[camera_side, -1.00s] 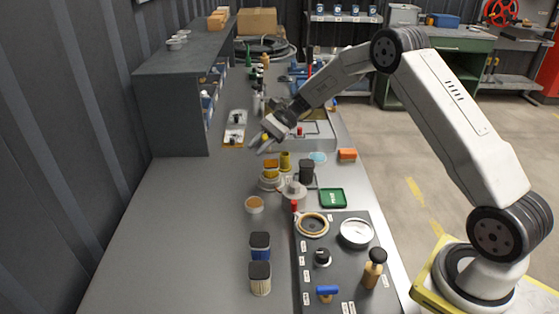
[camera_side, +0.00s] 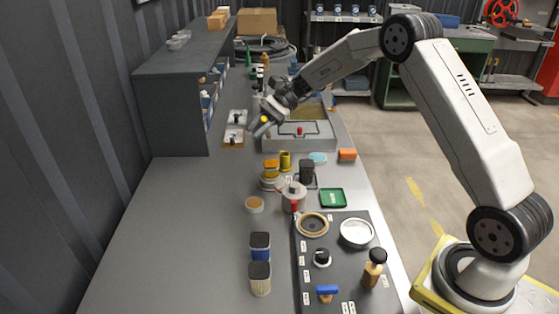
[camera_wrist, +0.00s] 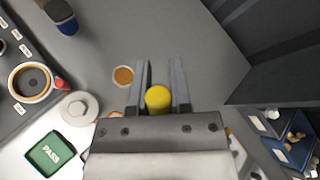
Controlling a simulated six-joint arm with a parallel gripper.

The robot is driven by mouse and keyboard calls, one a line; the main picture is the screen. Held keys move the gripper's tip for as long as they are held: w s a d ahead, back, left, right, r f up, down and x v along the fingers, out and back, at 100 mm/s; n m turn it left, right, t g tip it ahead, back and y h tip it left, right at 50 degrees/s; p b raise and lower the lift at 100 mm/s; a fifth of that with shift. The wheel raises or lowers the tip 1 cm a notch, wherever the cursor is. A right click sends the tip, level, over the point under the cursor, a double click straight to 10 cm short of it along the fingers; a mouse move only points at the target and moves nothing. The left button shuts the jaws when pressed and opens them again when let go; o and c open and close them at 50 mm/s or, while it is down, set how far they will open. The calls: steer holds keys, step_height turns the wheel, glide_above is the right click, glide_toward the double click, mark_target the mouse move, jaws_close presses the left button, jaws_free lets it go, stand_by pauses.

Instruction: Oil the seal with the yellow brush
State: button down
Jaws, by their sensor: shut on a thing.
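My gripper (camera_side: 262,126) is above the far part of the bench, over the side of the grey tray. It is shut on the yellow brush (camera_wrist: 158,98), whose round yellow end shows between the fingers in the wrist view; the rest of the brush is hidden. A tan ring with a dark centre (camera_side: 312,225), which looks like the seal, lies on the dark panel (camera_side: 338,275); it also shows at the left of the wrist view (camera_wrist: 32,82). A small round dish with orange-brown content (camera_side: 254,204) stands on the bench, well apart from the gripper.
Blue and cream filter jars (camera_side: 260,246) stand left of the panel. A dark shelf unit (camera_side: 180,105) borders the left. The bench's front left is clear.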

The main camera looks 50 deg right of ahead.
steer(key=shift+r, duration=1.5)
